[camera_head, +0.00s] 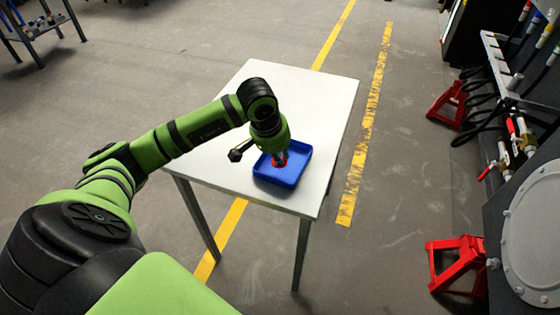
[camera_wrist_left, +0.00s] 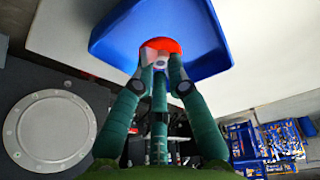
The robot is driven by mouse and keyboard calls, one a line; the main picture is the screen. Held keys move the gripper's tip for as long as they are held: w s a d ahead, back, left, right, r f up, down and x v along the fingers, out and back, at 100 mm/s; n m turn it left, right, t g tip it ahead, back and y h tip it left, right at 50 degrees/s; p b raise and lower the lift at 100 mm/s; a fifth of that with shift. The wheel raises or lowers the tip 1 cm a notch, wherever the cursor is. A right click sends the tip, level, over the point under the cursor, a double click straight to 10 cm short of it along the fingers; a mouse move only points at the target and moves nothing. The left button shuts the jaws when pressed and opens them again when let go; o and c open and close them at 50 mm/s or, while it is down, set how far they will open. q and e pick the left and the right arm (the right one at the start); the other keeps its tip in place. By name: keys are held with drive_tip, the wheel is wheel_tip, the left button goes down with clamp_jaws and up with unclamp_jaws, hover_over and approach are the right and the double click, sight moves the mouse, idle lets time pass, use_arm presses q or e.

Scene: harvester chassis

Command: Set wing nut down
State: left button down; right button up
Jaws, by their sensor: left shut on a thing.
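The wing nut (camera_wrist_left: 161,45) shows as a red piece between the fingertips of my left gripper (camera_head: 280,159). It also shows as a small patch of red in the head view, partly hidden by the fingers. The gripper (camera_wrist_left: 158,62) is shut on it and points down over the inside of a blue tray (camera_head: 296,172). The tray also fills the top middle of the left wrist view (camera_wrist_left: 105,38). I cannot tell whether the wing nut touches the tray floor. My right gripper is in neither view.
The tray stands on a white table (camera_head: 325,110), near its front right part. The rest of the tabletop is clear. Red stands (camera_head: 456,264) and a machine with a round plate (camera_head: 535,240) and hoses are at the right. Yellow lines mark the floor.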

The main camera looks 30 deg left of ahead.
sight(280, 172)
use_arm(q)
drive_tip(key=shift+f, duration=1.6)
drive_tip(key=shift+f, duration=0.15)
drive_tip(key=c, duration=1.5)
unclamp_jaws()
drive_tip(key=shift+s, duration=0.1)
drive_tip(key=shift+r, duration=0.45)
drive_tip(key=v, duration=1.1)
drive_tip(key=shift+s+r, duration=0.1)
drive_tip(key=shift+r, duration=0.15)
